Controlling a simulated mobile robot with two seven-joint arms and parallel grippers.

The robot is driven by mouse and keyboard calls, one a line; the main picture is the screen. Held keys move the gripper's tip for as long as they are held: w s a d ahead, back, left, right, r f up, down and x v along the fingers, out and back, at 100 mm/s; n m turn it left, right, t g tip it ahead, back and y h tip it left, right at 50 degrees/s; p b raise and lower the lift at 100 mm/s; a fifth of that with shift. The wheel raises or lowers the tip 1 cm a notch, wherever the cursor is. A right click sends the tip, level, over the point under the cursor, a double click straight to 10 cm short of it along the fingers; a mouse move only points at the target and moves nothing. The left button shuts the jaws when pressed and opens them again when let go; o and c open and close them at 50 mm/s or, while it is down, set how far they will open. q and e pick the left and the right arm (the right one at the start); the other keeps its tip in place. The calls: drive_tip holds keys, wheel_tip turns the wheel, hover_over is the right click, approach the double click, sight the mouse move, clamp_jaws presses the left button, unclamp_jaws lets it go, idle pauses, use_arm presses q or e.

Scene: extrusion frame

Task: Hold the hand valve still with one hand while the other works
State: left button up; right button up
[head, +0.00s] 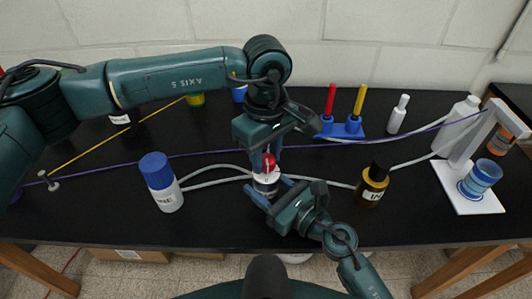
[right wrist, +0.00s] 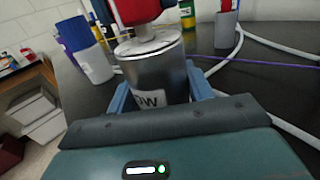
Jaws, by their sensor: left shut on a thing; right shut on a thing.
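The hand valve has a metal body with a white label (right wrist: 155,75) and a red handle (right wrist: 138,10) on top. In the head view the red handle (head: 268,161) shows near the middle of the black bench, with the body (head: 266,182) below it. My left gripper (head: 267,157) points down from above and is shut on the red handle. My right gripper (head: 267,189) comes from the front right and is shut on the valve body, one blue finger on each side in the right wrist view (right wrist: 160,98). The fingers partly hide the body.
A blue-capped white bottle (head: 163,184) stands left of the valve, a black-capped amber bottle (head: 371,186) right. Pale hoses (head: 215,171) run beside the valve. A purple cord (head: 205,153) crosses behind. A white stand (head: 475,203) is at far right; a blue peg rack (head: 342,128) is behind.

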sight(266, 159)
use_arm(q)
drive_tip(key=shift+m, duration=0.9)
drive_tip(key=o, duration=1)
drive_tip(key=shift+r, duration=0.15)
wheel_tip(266, 159, up, 12)
drive_tip(key=shift+f, duration=0.1)
